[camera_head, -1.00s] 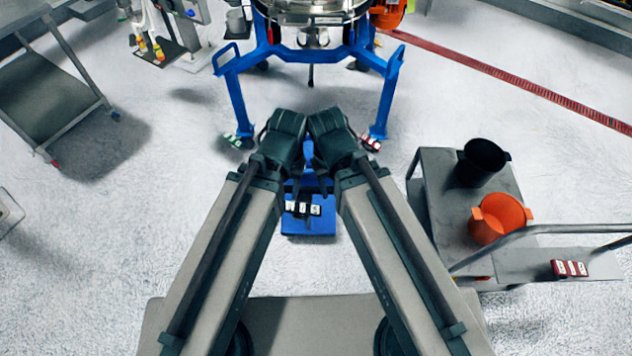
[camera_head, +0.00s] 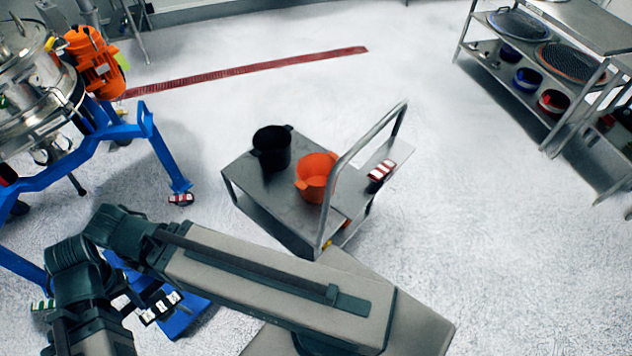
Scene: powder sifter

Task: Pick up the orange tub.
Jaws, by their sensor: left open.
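The grey cart (camera_head: 245,180) has a curved rail handle (camera_head: 362,143) on its right. A blue-framed machine (camera_head: 130,130) stands at the left. A shelf rack (camera_head: 540,90) is at the upper right. Floor is clear between cart and rack.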

